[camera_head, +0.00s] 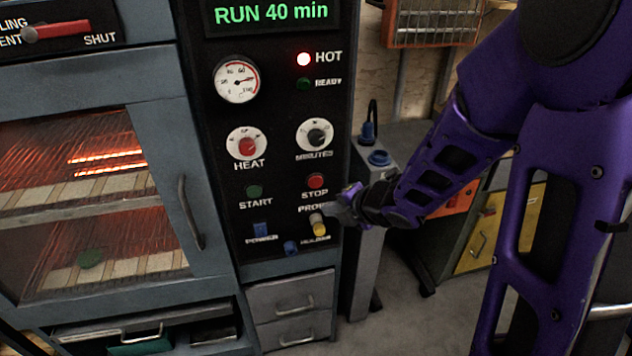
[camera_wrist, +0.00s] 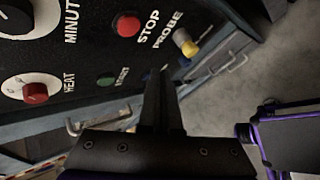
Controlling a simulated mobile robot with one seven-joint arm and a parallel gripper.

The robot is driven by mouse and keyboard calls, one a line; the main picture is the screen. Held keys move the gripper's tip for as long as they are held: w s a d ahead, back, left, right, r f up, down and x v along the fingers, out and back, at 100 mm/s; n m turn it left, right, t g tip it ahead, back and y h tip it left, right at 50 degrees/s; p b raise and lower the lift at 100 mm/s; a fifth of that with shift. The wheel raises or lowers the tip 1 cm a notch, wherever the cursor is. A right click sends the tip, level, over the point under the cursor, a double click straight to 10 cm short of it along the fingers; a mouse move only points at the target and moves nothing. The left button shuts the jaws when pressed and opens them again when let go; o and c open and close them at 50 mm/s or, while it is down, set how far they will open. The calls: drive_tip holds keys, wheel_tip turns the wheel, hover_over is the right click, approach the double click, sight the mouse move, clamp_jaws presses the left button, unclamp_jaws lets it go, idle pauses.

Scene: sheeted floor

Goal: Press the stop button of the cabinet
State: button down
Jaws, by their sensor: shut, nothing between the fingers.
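The cabinet (camera_head: 210,120) has a black control panel with a round red stop button (camera_head: 315,181) above the label STOP. In the wrist view the stop button (camera_wrist: 127,25) is at the upper middle, uncovered. My gripper (camera_head: 338,209) is at the panel's right edge, to the right of and a little below the button. In the wrist view my gripper (camera_wrist: 165,76) has its fingers together and empty. The fingertips are below and right of the button in that view; I cannot tell their exact distance from the panel.
A yellow-tipped probe holder (camera_head: 318,224) sticks out just below the stop button, close to my fingers. The green start button (camera_head: 254,191) is to the left. The display (camera_head: 271,14) reads RUN 40 min. A grey pedestal (camera_head: 367,250) stands right of the cabinet.

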sight(314, 188)
drive_tip(key=w+a+p, duration=0.1)
drive_tip(key=w, duration=0.5)
drive_tip(key=shift+a, duration=0.4)
drive_tip(key=shift+w, duration=0.1)
idle(1.6)
drive_tip(key=shift+w+a, duration=0.1)
drive_tip(key=shift+w, duration=0.2)
drive_tip(key=shift+w+a, duration=0.1)
drive_tip(key=shift+w, duration=0.25)
idle(0.6)
drive_tip(key=shift+s+d, duration=0.25)
drive_tip(key=shift+s, duration=0.5)
drive_tip(key=shift+s, duration=0.1)
drive_tip(key=shift+s+d+b, duration=0.2)
drive_tip(key=shift+s+b, duration=0.1)
drive_tip(key=shift+s, duration=0.45)
drive_tip(key=shift+s+d+b, duration=0.25)
drive_tip(key=shift+s, duration=0.55)
drive_tip(key=shift+s+d+b, duration=0.2)
drive_tip(key=shift+s+b, duration=0.1)
drive_tip(key=shift+s, duration=0.45)
